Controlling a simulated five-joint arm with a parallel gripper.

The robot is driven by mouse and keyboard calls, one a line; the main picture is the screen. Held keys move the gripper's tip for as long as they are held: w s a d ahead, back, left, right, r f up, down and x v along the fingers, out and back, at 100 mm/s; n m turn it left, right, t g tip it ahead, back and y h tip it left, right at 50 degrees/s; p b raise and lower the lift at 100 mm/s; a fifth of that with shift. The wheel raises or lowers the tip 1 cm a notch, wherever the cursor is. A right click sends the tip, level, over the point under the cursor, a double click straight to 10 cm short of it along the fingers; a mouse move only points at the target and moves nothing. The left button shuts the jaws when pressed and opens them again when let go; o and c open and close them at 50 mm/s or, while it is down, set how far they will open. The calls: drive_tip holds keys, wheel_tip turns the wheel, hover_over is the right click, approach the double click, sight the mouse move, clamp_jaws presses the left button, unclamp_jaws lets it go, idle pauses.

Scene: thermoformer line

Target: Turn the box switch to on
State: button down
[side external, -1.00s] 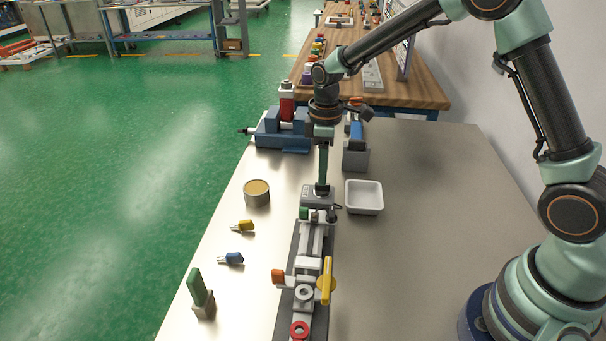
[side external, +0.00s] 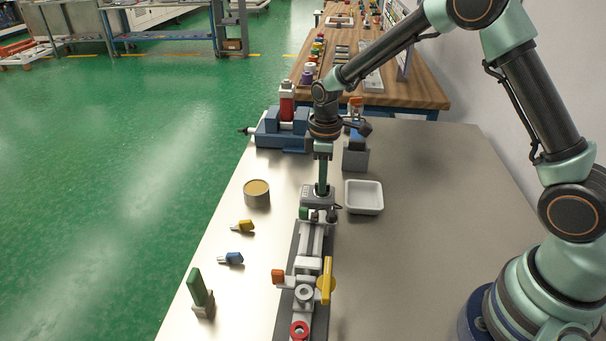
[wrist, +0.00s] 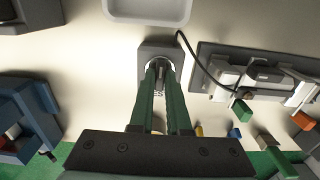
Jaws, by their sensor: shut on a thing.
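The box switch (side external: 311,199) is a small grey box on the table at the far end of the machine line. It also shows in the wrist view (wrist: 147,77), with a pale round dial and a small dark knob (wrist: 161,76) at its middle. My gripper (side external: 322,189) points down onto the top of the box. In the wrist view its two green fingers (wrist: 160,74) are shut on the knob, one on each side. The fingers hide part of the dial, and I cannot read its marks or the knob's setting.
A white tray (side external: 364,209) stands just right of the box. A dark cable (wrist: 192,62) runs from the box to the machine line (wrist: 204,75). A round tin (side external: 257,200) is to the left. A blue fixture (side external: 271,139) stands behind. The table's right side is clear.

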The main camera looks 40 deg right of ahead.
drive_tip(key=m, duration=0.5)
drive_tip(key=shift+m, duration=0.3)
drive_tip(key=m, duration=0.6)
drive_tip(key=shift+m, duration=0.3)
idle(0.4)
drive_tip(key=c, duration=0.9)
unclamp_jaws()
drive_tip(key=shift+r, duration=0.15)
wheel_tip(320, 180, up, 12)
drive_tip(key=shift+f, duration=0.1)
